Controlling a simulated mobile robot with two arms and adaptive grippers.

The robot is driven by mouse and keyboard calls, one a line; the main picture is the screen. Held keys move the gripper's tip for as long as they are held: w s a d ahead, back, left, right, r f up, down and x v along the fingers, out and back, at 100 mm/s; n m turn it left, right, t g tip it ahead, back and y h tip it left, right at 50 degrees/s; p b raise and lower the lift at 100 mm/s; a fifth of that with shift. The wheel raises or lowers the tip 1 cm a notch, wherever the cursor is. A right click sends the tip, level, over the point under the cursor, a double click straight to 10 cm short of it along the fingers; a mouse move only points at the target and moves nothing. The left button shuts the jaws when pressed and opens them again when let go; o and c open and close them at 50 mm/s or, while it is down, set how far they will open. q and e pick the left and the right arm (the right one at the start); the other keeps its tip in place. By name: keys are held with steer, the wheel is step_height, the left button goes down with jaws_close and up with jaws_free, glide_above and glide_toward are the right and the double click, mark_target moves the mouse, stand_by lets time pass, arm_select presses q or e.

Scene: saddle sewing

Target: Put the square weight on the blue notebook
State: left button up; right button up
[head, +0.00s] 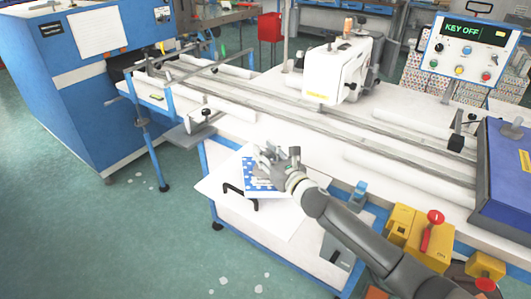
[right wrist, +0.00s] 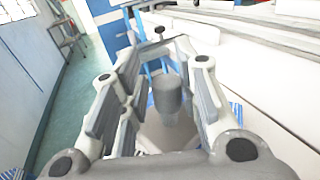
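The blue notebook (head: 251,187), patterned with white, lies on a white lower shelf in the head view. My right gripper (head: 264,158) is over its upper part and hides some of it. In the right wrist view the gripper (right wrist: 160,62) has its fingers spread. A grey cylindrical piece (right wrist: 167,95) shows between them, with visible gaps to both pads. I cannot tell if it belongs to the square weight; no square shape is clearly visible. Blue striped edges (right wrist: 236,103) show beside the fingers. My left gripper is out of view.
The white shelf (head: 285,222) has bare room in front. The white sewing table (head: 235,125) with long rails is behind. Yellow boxes (head: 428,240) and a small blue item (head: 360,190) are to the right.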

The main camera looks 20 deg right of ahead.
steer(key=shift+o, duration=0.9)
steer(key=shift+r, duration=0.1)
steer(key=shift+a, duration=0.1)
steer(key=shift+r, duration=0.2)
steer(key=shift+s+f, duration=0.1)
steer(key=shift+s, duration=0.2)
steer(key=b+v, duration=0.1)
steer(key=v, duration=1)
steer(key=shift+s+d+b, duration=0.25)
steer(key=shift+b, duration=0.05)
